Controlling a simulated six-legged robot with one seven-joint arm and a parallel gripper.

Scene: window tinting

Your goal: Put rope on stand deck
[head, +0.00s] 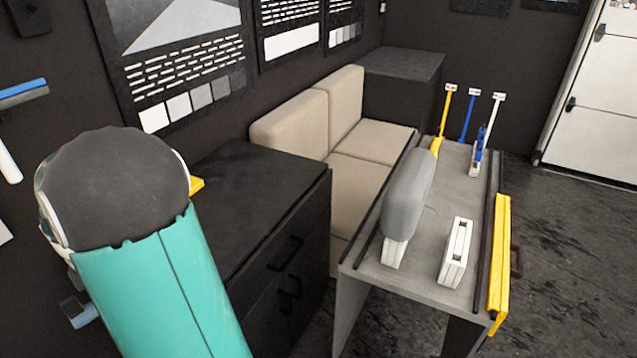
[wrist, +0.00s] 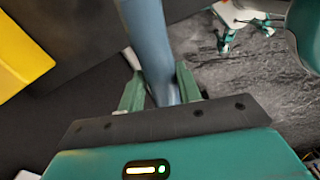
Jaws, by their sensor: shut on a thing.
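My gripper (wrist: 160,88) is shut on a smooth blue-grey, tube-like length, which I take to be the rope (wrist: 150,38). It runs up between the two green fingers and out of the top of the wrist view. Its far end is hidden. In the head view my arm fills the lower left and my gripper cannot be made out. The stand deck is probably the grey top of the long table (head: 438,205) at right, with dark rails along its sides. The rope is not over it.
On the grey top are a grey rounded pad (head: 408,190), a white block (head: 456,252) and yellow, blue and white tools at the far end. A yellow bar (head: 499,265) lines its right edge. A black cabinet (head: 255,190) and beige sofa (head: 370,145) stand left of it.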

